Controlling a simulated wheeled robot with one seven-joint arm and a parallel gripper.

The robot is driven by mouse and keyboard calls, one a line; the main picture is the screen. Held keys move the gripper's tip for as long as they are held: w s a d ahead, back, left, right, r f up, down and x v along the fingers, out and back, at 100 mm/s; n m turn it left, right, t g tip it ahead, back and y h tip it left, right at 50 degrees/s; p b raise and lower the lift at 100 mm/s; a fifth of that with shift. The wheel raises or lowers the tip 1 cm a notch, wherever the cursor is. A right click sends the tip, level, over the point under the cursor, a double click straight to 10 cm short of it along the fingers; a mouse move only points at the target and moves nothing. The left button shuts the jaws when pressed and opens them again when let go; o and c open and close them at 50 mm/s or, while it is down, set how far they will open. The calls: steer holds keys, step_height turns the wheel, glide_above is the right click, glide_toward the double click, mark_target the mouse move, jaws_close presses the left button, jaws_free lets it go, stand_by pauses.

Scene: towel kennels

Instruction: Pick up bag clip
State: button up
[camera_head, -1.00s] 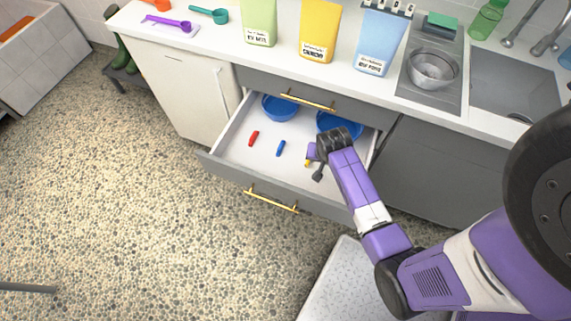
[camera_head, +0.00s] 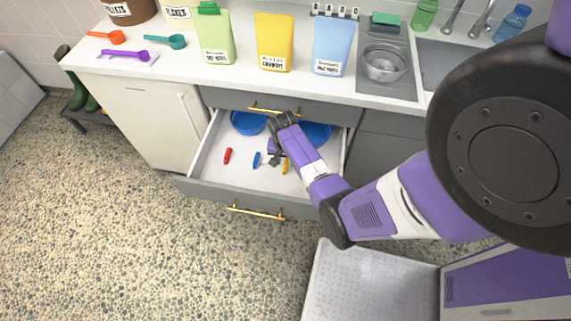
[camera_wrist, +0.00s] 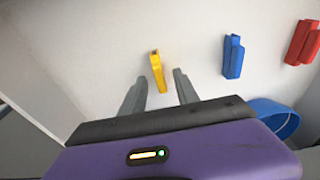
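Three bag clips lie apart on the white floor of the open drawer (camera_head: 213,168): a red clip (camera_head: 228,156), a blue clip (camera_head: 257,160) and a yellow clip (camera_head: 285,166). My gripper (camera_head: 273,159) is inside the drawer, between the blue and yellow clips in the head view. In the wrist view, my gripper (camera_wrist: 159,80) is open, and the yellow clip (camera_wrist: 158,73) lies ahead of and partly between the two fingers. The blue clip (camera_wrist: 233,57) and red clip (camera_wrist: 302,43) lie to the right there. The height above the drawer floor is hard to tell.
Two blue bowls, one at the left (camera_head: 248,122) and one at the right (camera_head: 316,133), stand at the drawer's back under the counter (camera_head: 180,65). Bags, including a green bag (camera_head: 217,42) with a green clip, stand on the counter. The drawer's front (camera_head: 240,198) and walls surround my gripper.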

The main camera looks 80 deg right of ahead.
steer(key=shift+d+f, duration=0.15)
steer(key=shift+f, duration=0.75)
jaws_close()
steer(key=shift+r, duration=0.15)
